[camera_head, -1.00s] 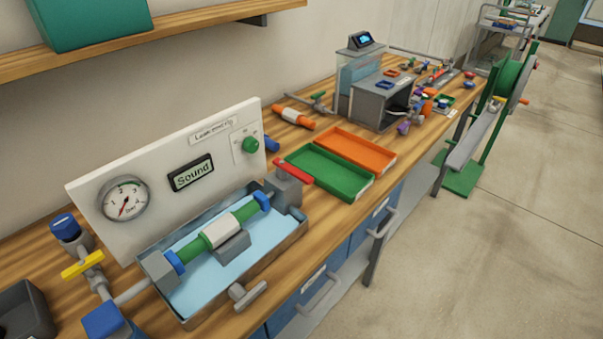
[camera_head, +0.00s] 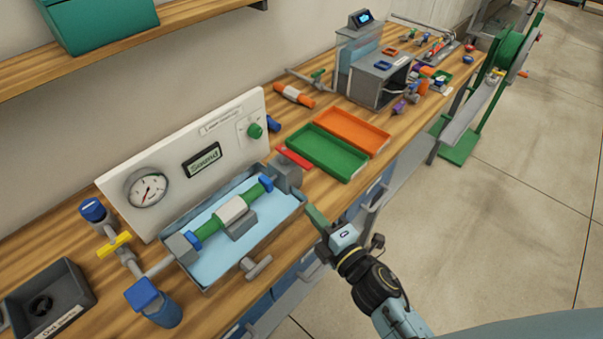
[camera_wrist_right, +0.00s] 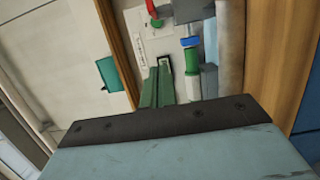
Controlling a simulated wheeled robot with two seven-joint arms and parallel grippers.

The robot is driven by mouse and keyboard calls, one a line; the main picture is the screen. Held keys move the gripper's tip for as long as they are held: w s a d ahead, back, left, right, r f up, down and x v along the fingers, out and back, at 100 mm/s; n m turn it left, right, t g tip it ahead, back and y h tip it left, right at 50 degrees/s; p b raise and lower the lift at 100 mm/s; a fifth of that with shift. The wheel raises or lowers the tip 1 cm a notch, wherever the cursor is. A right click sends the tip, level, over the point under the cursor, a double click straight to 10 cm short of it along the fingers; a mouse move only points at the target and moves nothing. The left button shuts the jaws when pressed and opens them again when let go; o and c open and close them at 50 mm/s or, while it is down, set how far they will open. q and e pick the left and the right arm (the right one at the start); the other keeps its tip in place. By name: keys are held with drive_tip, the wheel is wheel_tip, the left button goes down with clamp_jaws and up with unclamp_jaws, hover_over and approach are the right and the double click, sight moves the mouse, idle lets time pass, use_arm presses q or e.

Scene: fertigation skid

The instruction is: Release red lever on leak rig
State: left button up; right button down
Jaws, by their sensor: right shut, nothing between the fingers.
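The red lever (camera_head: 294,156) sits on a grey block at the right end of the leak rig's water tray (camera_head: 207,289), behind which stands the white panel (camera_head: 228,150). The panel's display reads "Sound". A green pipe with a white sleeve (camera_head: 231,210) lies across the tray. My right gripper (camera_head: 315,217) is shut and empty near the bench's front edge, in front of the lever and apart from it. Its green fingers (camera_wrist_right: 156,88) also show in the right wrist view, pointing towards the panel. My left gripper is not in view.
A green tray (camera_head: 327,150) and an orange tray (camera_head: 353,131) lie right of the lever. A grey T-handle (camera_head: 257,267) sticks out from the tray's front. A blue-capped valve (camera_head: 93,210) and a dark bin (camera_head: 50,295) stand at left. Open floor lies right of the bench.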

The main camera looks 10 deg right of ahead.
sight(294, 162)
drive_tip(key=w+p, duration=0.1)
drive_tip(key=w, duration=1)
drive_tip(key=shift+w, duration=0.35)
drive_tip(key=shift+w+d+n+g+y+p, duration=0.15)
drive_tip(key=shift+d+n+g+y+p, duration=0.25)
drive_tip(key=shift+y, duration=0.3)
